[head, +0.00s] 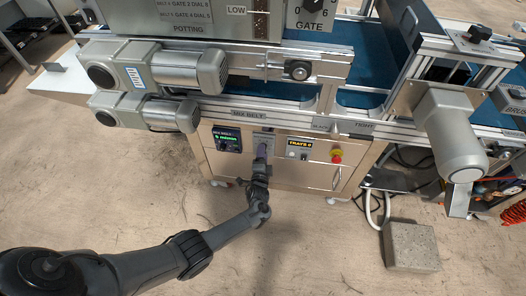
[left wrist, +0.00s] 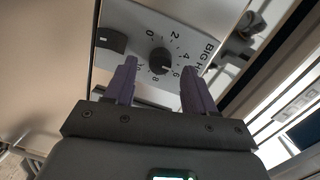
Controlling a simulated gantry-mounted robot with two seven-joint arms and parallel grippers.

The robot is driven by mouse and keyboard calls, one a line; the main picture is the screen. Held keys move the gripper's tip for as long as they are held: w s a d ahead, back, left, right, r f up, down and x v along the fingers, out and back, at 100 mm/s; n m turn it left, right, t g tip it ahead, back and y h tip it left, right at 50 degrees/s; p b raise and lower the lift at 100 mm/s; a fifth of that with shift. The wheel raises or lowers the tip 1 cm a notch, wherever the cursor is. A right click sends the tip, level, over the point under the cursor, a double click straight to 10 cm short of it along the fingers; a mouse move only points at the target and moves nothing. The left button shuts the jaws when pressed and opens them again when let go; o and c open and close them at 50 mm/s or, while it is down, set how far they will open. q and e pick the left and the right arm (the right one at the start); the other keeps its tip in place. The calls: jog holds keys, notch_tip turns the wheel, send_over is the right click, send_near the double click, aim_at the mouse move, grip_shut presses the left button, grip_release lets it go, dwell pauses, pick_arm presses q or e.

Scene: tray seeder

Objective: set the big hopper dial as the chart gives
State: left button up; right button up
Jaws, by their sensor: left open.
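The big hopper dial (left wrist: 160,61) is a round black knob on a light plate in the left wrist view. Its scale runs from 0 to 10. A small pale mark on the knob seems to face the 6 side, but its exact setting is hard to tell. My left gripper (left wrist: 159,65) is open, its purple fingers on either side of the knob in the picture; contact cannot be told. In the head view the left gripper (head: 261,153) is at the cabinet front and hides the dial. A chart plate (head: 185,13) above, cut by the frame, shows belt, gate and dial lines over "POTTING".
Beside the dial, the cabinet has a green-lit mix belt display (head: 227,139), a "TRAYS" display (head: 299,144) and a red stop button (head: 337,157). Motors (head: 175,68) overhang above left. A grey block (head: 411,246) lies on the floor at right.

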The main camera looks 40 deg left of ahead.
pick_arm(q)
jog(key=p+v, duration=0.3)
jog(key=v, duration=0.6)
jog(key=shift+p, duration=0.4)
jog(key=shift+s+d, duration=0.15)
